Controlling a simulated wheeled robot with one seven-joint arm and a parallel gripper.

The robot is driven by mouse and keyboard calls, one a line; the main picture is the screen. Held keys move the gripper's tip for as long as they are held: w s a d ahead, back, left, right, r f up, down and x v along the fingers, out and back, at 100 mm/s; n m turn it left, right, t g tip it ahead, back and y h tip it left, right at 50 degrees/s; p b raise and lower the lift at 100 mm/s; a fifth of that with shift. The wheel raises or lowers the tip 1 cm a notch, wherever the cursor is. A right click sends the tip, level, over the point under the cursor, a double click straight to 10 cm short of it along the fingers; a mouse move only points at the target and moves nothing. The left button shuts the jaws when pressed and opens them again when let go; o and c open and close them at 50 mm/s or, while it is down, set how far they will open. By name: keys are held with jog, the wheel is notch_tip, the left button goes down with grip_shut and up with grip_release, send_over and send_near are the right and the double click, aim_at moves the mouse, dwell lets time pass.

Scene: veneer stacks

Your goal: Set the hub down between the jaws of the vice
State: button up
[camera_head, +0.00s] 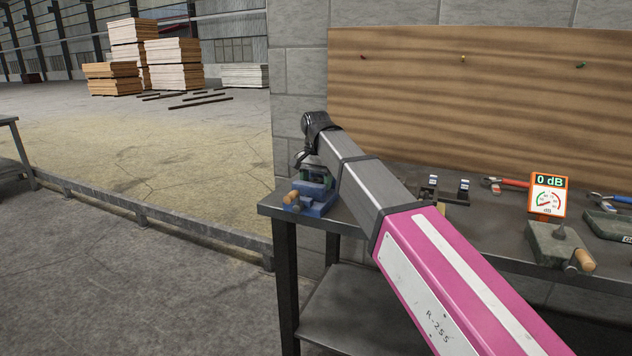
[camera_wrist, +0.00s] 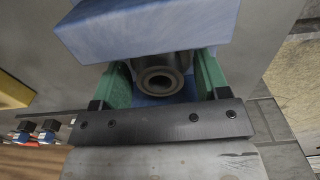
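The blue vice (camera_head: 318,207) stands on the left end of the workbench, and one of its blue blocks (camera_wrist: 145,30) fills the top of the wrist view. My gripper (camera_head: 314,172) is low over the vice in the head view. Its two green fingers show in the wrist view, one on each side of the hub (camera_wrist: 158,82). The hub is a dark grey round part with a central hole. The fingers appear to close on its sides. It sits beside the blue block, with blue surface showing below it. Its underside and any contact with the vice are hidden.
The workbench (camera_head: 375,222) stands against a block wall with a wooden board (camera_head: 480,100). Open floor lies left of the bench.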

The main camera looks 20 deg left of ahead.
notch_tip(320, 180, up, 12)
jog(key=shift+r, duration=0.15)
dwell(0.6)
